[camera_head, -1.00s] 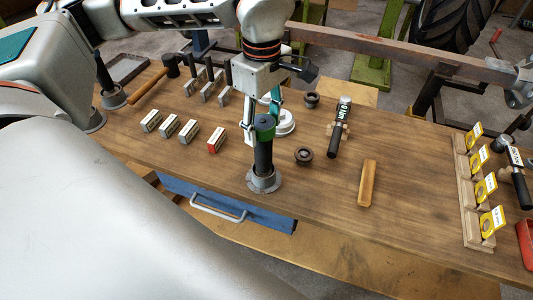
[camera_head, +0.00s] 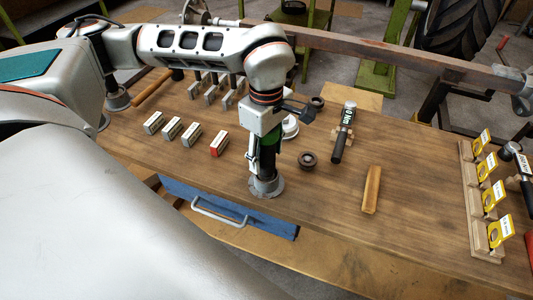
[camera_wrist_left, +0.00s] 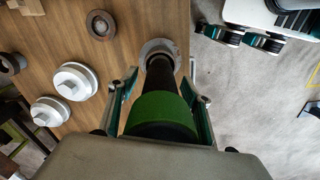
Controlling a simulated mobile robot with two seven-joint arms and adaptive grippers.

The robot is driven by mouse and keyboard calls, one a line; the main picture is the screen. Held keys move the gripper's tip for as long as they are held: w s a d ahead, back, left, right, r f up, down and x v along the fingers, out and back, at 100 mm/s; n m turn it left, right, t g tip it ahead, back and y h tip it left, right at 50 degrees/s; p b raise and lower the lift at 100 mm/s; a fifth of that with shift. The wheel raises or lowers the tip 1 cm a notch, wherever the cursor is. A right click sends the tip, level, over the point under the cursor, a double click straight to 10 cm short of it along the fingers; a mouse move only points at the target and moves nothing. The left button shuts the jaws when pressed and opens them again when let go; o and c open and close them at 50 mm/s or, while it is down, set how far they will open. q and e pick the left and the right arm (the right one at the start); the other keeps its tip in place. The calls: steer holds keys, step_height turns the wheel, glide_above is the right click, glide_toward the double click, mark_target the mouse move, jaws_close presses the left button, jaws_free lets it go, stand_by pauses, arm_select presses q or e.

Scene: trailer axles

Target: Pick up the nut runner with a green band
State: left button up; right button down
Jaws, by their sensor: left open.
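The nut runner with a green band (camera_head: 265,166) is a dark upright cylinder standing in a round grey base (camera_head: 266,187) near the front edge of the bench. Its upper part is mostly hidden by my gripper in the head view. In the left wrist view its green band (camera_wrist_left: 160,113) is large and close, with the dark shaft beyond it. My left gripper (camera_head: 264,152) is open, pointing down, with one finger on each side of the band. Whether a finger touches it I cannot tell.
A black tool with a green-and-white label (camera_head: 346,130) rests on a wooden support to the right. A dark ring (camera_head: 307,161) and white round parts (camera_wrist_left: 76,81) are close by. Small blocks (camera_head: 190,133) stand left. A wooden bar (camera_head: 371,190) lies right, with clear bench around it.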

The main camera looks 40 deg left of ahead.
arm_select(q)
jaws_close()
steer(key=shift+r, duration=0.15)
